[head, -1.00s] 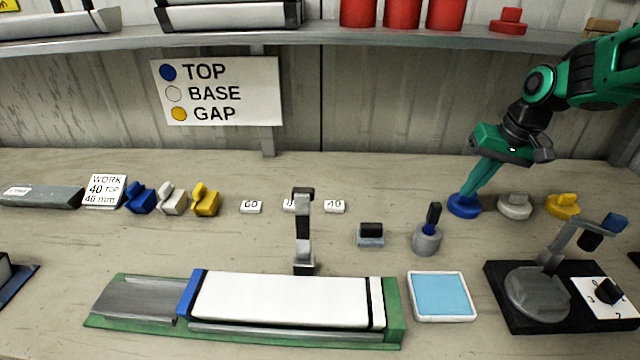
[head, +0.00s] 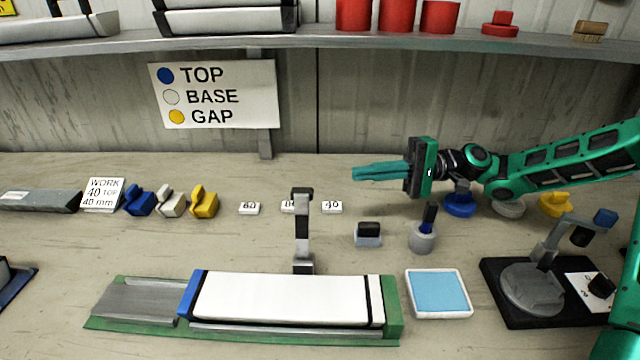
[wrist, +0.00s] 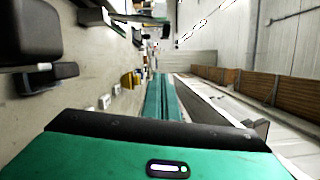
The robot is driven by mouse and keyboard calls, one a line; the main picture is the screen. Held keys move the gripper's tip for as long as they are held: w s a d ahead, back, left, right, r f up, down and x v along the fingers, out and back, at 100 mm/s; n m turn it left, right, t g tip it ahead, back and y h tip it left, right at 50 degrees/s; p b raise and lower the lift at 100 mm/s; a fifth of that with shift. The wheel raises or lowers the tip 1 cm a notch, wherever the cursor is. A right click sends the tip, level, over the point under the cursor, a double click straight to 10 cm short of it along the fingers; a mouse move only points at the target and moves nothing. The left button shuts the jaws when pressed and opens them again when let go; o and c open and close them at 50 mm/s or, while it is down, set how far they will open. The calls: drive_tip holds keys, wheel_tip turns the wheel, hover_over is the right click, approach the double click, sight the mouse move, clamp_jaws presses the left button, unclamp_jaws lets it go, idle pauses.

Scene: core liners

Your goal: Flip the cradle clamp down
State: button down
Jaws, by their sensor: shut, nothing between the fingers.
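The cradle clamp (head: 303,232) is an upright black and grey post with a short black head. It stands raised at the back edge of the green cradle (head: 135,300). A white core liner (head: 285,298) with a blue left end lies in the cradle. My gripper (head: 354,173) is shut and empty, with its green fingers pointing left, above the bench and to the right of the clamp's top, apart from it. In the wrist view, the shut fingers (wrist: 160,98) point away along the bench beside the back wall.
A stamp-like block (head: 368,235), a grey pot with a brush (head: 423,237) and a blue pad (head: 438,293) lie right of the clamp. Number tags (head: 332,207) stand behind it. A shelf (head: 230,42) runs above. Bench left of the number tags holds coloured blocks (head: 204,202).

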drive_tip(key=shift+r, duration=0.2)
drive_tip(key=s+a+r, duration=0.1)
drive_tip(key=s+a, duration=0.6)
drive_tip(key=a, duration=0.2)
idle(0.5)
drive_tip(key=shift+a, duration=0.1)
